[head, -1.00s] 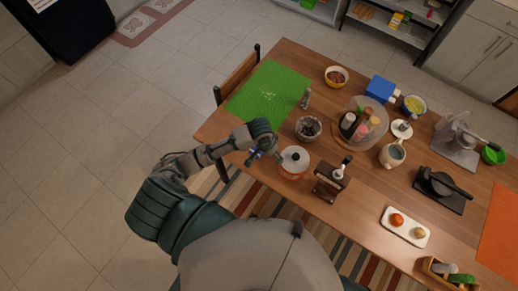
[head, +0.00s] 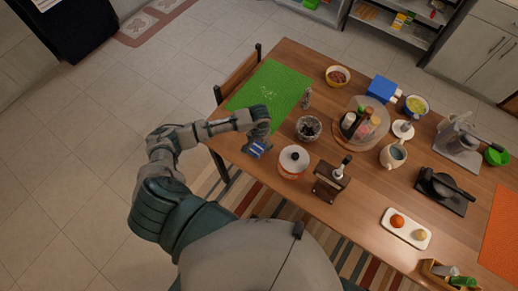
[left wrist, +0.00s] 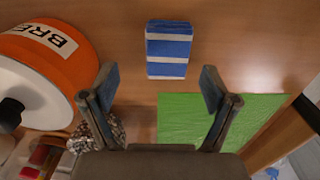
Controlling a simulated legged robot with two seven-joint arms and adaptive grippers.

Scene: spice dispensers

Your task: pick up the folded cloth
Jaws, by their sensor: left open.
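The folded cloth (head: 256,149) is blue with white stripes and lies on the wooden table near its left front edge. In the left wrist view the cloth (left wrist: 169,49) lies flat ahead of the fingertips, between them from side to side and apart from them. My left gripper (left wrist: 160,85) is open and empty. In the head view the left gripper (head: 259,132) is above the table just behind the cloth, partly hiding it. My right gripper does not show.
An orange pot with a white lid (head: 294,160) stands just right of the cloth. A chair (head: 238,75) is at the table's left end.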

